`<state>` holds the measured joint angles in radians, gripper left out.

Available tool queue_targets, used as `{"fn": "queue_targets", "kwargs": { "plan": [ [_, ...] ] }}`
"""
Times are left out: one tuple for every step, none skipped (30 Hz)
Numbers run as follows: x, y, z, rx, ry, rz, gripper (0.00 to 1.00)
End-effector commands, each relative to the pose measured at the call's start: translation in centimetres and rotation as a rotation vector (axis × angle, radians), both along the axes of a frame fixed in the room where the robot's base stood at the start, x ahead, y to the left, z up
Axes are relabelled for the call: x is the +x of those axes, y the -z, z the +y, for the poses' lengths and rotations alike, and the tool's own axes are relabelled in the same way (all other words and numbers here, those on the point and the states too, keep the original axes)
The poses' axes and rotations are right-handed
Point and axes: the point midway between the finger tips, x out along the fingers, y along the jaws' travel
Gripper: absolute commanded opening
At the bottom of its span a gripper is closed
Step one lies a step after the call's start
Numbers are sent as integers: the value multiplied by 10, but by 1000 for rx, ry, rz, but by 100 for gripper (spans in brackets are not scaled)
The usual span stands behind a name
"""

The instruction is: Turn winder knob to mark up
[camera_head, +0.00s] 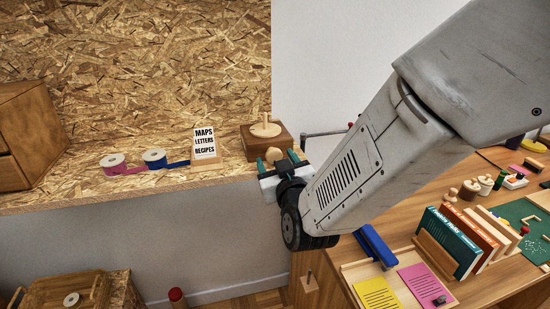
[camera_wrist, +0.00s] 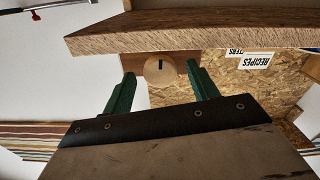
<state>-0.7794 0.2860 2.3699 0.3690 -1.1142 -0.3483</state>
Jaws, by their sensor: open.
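The winder is a dark wooden box (camera_head: 257,143) at the right end of the shelf, with a pale disc and peg (camera_head: 266,129) on top. Its round pale wooden knob (camera_head: 274,154) is on the front face. In the wrist view the knob (camera_wrist: 158,71) shows a short dark mark in its upper part, running nearly vertical in the picture; this view is upside down, as the sign's lettering shows. My gripper (camera_head: 281,162) is in front of the knob. Its green fingers stand open, one on each side of the knob in the wrist view (camera_wrist: 164,76), with gaps to it.
A sign (camera_head: 204,143) and blue (camera_head: 155,158) and pink (camera_head: 115,164) ribbon rolls stand left of the winder on the OSB shelf (camera_head: 60,196). A metal rod (camera_head: 322,134) is close right of the winder. A wooden table with books (camera_head: 450,240) is at lower right.

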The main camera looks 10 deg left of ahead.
Motion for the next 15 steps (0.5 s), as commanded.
{"fn": "queue_targets", "kwargs": {
  "plan": [
    [-9,0,-4,-1,-2,1,59],
    [-14,0,-6,0,-3,0,59],
    [-21,0,-9,0,-3,0,59],
    [-25,0,-11,0,-2,0,59],
    [-30,0,-14,-1,-2,1,59],
    [-35,0,-16,0,-2,0,59],
    [-39,0,-18,-1,-2,1,59],
    [-42,0,-19,-1,-2,1,59],
    [-45,0,-21,0,-2,0,59],
    [-47,0,-22,0,-2,0,59],
    [-49,0,-23,0,-2,0,59],
    [-51,0,-24,0,-1,0,59],
    [-51,0,-24,0,-1,0,59],
    [-52,0,-25,0,-1,0,59],
    [-52,0,-25,0,0,0,59]
  ]
}}
